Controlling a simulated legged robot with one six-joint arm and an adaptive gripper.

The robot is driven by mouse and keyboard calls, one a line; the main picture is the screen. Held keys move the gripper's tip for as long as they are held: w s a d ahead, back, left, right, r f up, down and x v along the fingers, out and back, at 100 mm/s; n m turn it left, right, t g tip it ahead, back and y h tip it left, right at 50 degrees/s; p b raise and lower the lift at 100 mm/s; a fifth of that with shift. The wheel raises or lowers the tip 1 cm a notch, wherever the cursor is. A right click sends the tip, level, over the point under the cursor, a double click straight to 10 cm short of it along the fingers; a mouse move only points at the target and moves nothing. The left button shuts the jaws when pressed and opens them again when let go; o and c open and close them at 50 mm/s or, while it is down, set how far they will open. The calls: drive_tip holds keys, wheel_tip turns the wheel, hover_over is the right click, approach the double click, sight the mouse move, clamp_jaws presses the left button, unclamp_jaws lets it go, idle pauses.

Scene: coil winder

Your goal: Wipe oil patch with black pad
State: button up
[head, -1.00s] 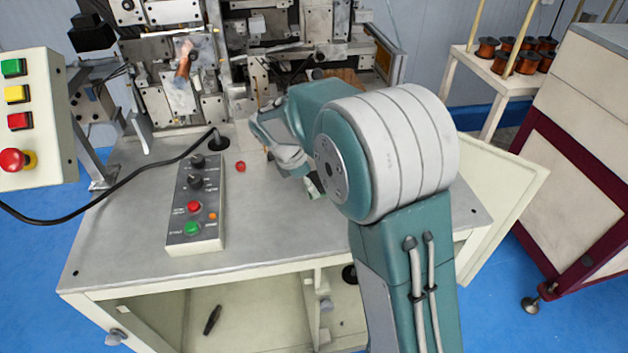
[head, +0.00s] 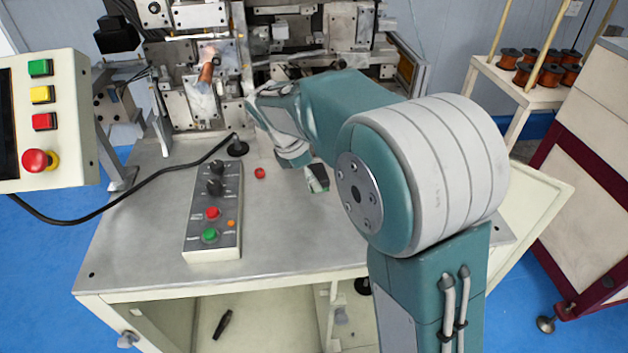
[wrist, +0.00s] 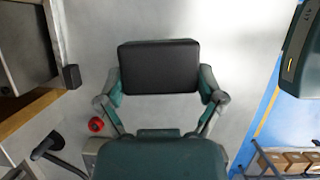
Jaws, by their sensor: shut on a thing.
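The black pad (wrist: 159,67) is a dark rectangular block in the wrist view. My gripper (wrist: 160,84) is shut on it, with one finger at each side. I cannot tell whether the pad touches the table. I cannot make out an oil patch in either view.
A black cable (head: 130,195) crosses the table's left side. Winder machinery (head: 200,85) stands behind.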

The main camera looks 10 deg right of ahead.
drive_tip(key=shift+v, duration=1.05)
drive_tip(key=shift+d+r, duration=0.1)
drive_tip(key=shift+d, duration=0.3)
drive_tip(key=shift+a, duration=0.1)
